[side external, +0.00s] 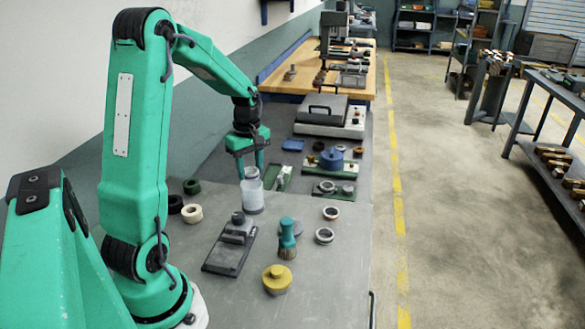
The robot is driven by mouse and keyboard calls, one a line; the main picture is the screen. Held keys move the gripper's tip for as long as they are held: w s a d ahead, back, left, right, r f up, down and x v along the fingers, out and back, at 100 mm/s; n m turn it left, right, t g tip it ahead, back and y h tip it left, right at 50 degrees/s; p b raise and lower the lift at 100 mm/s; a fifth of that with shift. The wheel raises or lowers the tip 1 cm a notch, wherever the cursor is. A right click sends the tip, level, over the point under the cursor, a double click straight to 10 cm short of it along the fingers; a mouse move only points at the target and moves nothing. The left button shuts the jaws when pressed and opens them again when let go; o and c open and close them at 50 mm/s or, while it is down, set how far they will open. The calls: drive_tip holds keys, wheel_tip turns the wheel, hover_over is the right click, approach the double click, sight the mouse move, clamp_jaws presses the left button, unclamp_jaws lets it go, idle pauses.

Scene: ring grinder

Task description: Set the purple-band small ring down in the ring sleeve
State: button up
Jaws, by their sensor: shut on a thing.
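My gripper (251,173) points straight down in the side external view, with its fingers closed on a small pale grey ring (251,174). I take this for the purple-band small ring; its band colour is too small to make out. The ring is at the mouth of a pale, translucent upright cylinder (253,197), which looks like the ring sleeve and stands on the grey bench. The fingertips are at the height of the sleeve's top. I cannot tell whether the ring is inside the rim or just above it.
In front are a dark block on a plate (232,243), a teal brush (287,240) and a yellow knobbed piece (277,279). Two rings (331,213) lie at right.

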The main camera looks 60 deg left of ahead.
drive_tip(key=shift+f, duration=1.05)
drive_tip(key=shift+f, duration=0.1)
drive_tip(key=o, duration=1.1)
drive_tip(key=shift+r, duration=3.95)
drive_tip(key=shift+d, duration=0.1)
